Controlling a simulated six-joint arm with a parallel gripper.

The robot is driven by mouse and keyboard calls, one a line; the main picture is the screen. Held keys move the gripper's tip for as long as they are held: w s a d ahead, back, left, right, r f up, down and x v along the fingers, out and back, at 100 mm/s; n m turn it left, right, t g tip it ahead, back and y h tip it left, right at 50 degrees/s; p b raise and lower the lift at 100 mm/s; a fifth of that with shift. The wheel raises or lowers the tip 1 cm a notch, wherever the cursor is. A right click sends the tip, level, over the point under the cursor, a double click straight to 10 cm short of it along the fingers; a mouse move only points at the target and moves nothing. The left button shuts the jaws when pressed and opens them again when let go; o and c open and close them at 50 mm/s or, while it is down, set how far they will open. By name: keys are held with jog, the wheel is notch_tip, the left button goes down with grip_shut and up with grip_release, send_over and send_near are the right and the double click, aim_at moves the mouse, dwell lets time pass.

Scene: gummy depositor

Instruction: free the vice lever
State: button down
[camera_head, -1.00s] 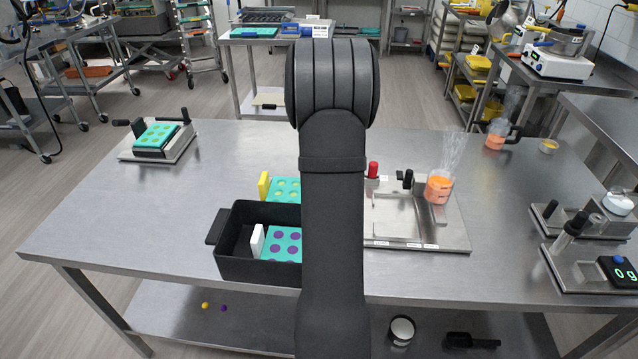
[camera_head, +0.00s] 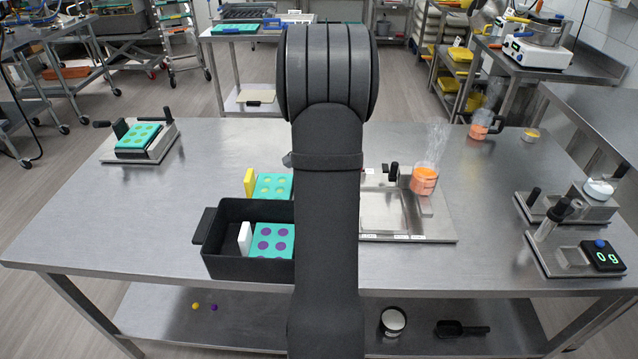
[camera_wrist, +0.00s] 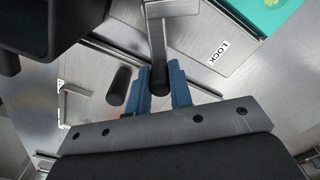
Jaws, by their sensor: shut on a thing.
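In the wrist view, my gripper (camera_wrist: 161,76) has its two blue fingers on either side of a black lever handle (camera_wrist: 157,45) and is shut on it. The handle joins a metal bar (camera_wrist: 172,9) at the top. A white LOCK label (camera_wrist: 220,51) lies to the right of it on the metal plate. In the head view my own arm hides the gripper and the lever it holds.
A second black peg (camera_wrist: 118,86) stands left of the fingers. A black bin (camera_head: 222,262) holds a teal mould with purple fills (camera_head: 271,241). A metal fixture (camera_head: 440,228) with an orange-filled beaker (camera_head: 424,181) is right of my arm.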

jog(key=shift+s+d+m, duration=0.15)
jog(key=shift+m, duration=0.25)
jog(key=c, duration=1.3)
grip_release()
jog(key=shift+s, duration=0.1)
jog(key=shift+r, duration=0.1)
notch_tip(320, 180, up, 17)
jog(key=shift+r, duration=0.15)
notch_tip(320, 180, down, 18)
jog(key=shift+r, duration=0.25)
